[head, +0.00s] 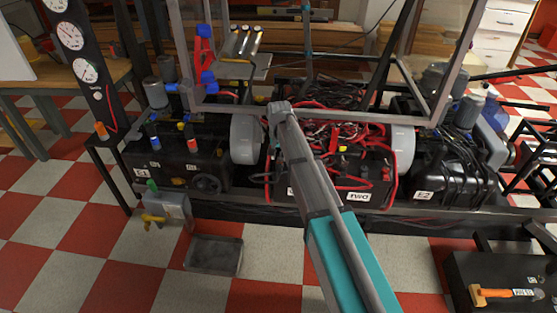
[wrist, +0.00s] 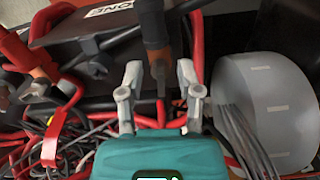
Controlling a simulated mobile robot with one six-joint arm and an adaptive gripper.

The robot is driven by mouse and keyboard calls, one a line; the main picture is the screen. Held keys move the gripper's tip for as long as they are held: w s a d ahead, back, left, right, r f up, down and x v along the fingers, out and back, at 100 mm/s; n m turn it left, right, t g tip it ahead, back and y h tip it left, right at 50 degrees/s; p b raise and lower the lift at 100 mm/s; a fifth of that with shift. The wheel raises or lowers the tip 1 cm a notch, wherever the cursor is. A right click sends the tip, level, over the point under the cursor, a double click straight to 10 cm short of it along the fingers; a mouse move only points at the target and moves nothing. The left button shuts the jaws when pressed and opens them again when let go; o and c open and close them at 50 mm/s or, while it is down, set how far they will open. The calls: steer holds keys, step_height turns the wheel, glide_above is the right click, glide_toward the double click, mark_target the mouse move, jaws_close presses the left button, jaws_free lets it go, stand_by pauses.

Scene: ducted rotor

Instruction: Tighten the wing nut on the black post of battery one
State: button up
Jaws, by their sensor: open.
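Battery one is a black box (wrist: 110,30) marked ONE, at the top of the wrist view. In the head view my arm covers most of it. My gripper (wrist: 160,78) is open, with its two grey fingers pointing toward the battery. A dark upright cable-like piece with a brownish end (wrist: 154,52) shows between the fingers. A gap shows on each side of it, and I cannot tell whether it touches either finger. I cannot make out the wing nut or the black post clearly. In the head view my gripper is mostly hidden behind my arm.
Battery two (head: 358,197), marked TWO, stands to the right. Red and black cables crowd the batteries. A grey round housing (wrist: 265,110) is close on the right in the wrist view. Grey frame bars (head: 215,110) cross in front. A tray (head: 214,255) lies on the checkered floor.

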steer(key=shift+f, duration=0.2)
jaws_close()
stand_by(0.3)
steer(key=shift+a, duration=0.1)
